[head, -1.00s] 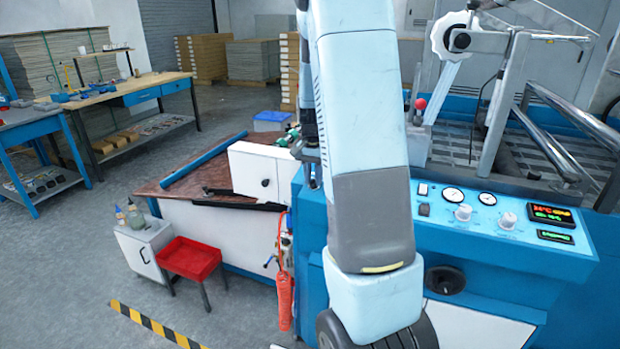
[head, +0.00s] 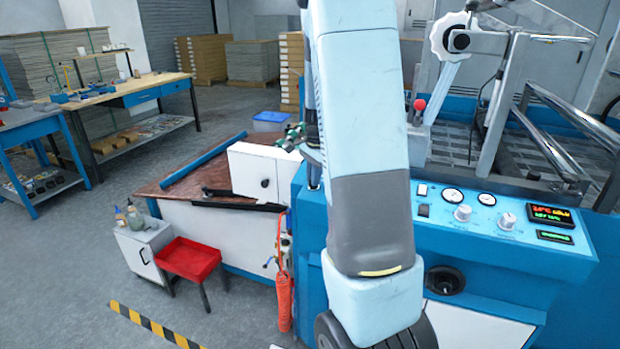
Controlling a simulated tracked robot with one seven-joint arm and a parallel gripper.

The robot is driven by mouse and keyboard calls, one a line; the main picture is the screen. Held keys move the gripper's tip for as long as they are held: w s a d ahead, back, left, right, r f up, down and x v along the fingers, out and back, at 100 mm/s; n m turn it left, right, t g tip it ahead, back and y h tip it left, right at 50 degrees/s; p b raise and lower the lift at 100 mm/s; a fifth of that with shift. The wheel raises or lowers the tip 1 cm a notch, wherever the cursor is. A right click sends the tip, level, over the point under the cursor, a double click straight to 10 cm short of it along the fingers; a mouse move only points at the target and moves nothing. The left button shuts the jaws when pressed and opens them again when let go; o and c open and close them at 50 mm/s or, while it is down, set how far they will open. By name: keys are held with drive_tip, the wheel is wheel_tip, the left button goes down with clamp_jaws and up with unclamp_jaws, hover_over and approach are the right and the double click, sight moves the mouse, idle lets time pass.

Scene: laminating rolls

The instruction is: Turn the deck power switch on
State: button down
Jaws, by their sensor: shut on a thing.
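The blue control panel (head: 470,235) of the laminating machine fills the lower right of the head view. A small dark rocker switch (head: 423,210) sits on its left part, and a small white-faced switch or plate (head: 422,189) is just above it. No label is readable, so I cannot tell which is the deck power switch, nor its position. My large pale blue and grey arm link stands just left of these switches, close to the camera. My gripper is hidden behind the arm, so its fingers and anything between them do not show.
Two gauges (head: 453,196), two white knobs (head: 463,213) and a lit red and green display (head: 551,217) are on the panel. A black handwheel (head: 445,281) is below. A red-topped lever (head: 419,105) rises behind. A red tray (head: 188,259) stands left; floor beyond is open.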

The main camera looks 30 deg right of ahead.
drive_tip(key=shift+s+a+f, duration=0.1)
drive_tip(key=shift+s+f, duration=0.1)
drive_tip(key=shift+f, duration=0.05)
drive_tip(key=c, duration=1.6)
unclamp_jaws()
drive_tip(key=shift+o, duration=2)
drive_tip(key=shift+r, duration=0.15)
wheel_tip(320, 180, up, 14)
drive_tip(key=s, duration=0.1)
drive_tip(key=shift+s, duration=0.1)
drive_tip(key=s+a+r+n+t, duration=0.2)
drive_tip(key=s+a+n, duration=0.6)
drive_tip(key=s+a, duration=0.2)
drive_tip(key=s+a+r+n+t, duration=0.2)
drive_tip(key=s+a+n, duration=0.6)
drive_tip(key=s, duration=0.5)
drive_tip(key=shift+s+a+r, duration=0.35)
drive_tip(key=shift+a+r, duration=0.35)
drive_tip(key=shift+a, duration=0.15)
